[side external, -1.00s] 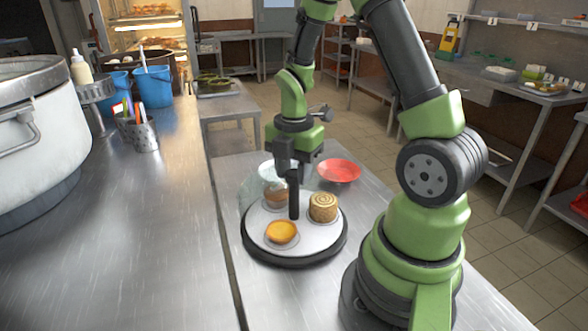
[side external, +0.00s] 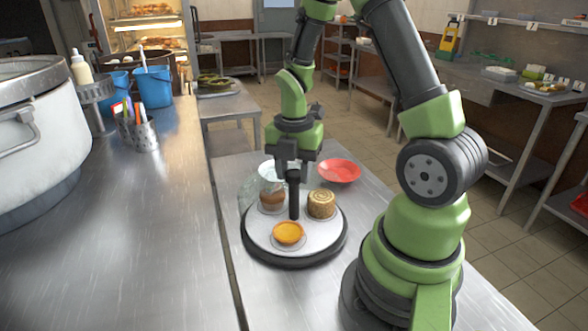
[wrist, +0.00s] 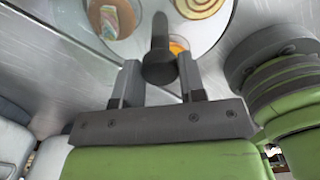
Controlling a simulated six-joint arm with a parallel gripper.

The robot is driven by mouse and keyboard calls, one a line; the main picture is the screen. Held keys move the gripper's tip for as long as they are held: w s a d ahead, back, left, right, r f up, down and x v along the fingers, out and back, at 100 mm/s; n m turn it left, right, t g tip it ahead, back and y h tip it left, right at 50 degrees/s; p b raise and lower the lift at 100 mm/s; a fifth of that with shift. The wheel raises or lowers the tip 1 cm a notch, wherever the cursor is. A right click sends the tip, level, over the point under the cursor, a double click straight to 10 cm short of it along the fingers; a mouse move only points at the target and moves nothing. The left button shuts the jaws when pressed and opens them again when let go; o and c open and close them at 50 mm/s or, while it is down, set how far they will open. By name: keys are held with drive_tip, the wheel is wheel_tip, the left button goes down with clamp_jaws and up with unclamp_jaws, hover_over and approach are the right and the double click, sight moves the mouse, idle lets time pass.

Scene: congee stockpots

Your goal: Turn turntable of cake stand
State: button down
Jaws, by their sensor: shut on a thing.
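The cake stand's turntable (side external: 262,235) is a round white plate with a dark base on the steel counter. A black upright post (side external: 294,203) rises near its middle. My gripper (side external: 292,170) points down and is shut on the post's top. In the wrist view, the post (wrist: 160,45) sits between the two fingers. The plate carries a yellow tart (side external: 288,232) at the front, a swirled roll cake (side external: 321,204) at the right and a brown cake (side external: 271,201) at the back left. The post partly covers the tart in the wrist view.
A red bowl (side external: 339,171) and a clear glass-like object (side external: 249,190) stand behind the stand. A large stockpot (side external: 35,140), a utensil holder (side external: 145,136) and blue buckets (side external: 155,87) are on the left counter. The counter left of the stand is mostly clear.

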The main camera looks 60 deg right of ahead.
drive_tip(key=c, duration=0.7)
unclamp_jaws()
wheel_tip(320, 180, up, 10)
drive_tip(key=s+a+r+m+t+y, duration=0.1)
drive_tip(key=s+a+r+m+t, duration=0.2)
drive_tip(key=a+m, duration=0.4)
drive_tip(key=s+a+r+m+t+y, duration=0.1)
drive_tip(key=s+a+r+m+t, duration=0.3)
drive_tip(key=m, duration=1.2)
wheel_tip(320, 180, up, 2)
drive_tip(key=s+a, duration=0.1)
drive_tip(key=a, duration=0.1)
drive_tip(key=shift+s+a+m, duration=0.35)
drive_tip(key=shift+a+m, duration=0.05)
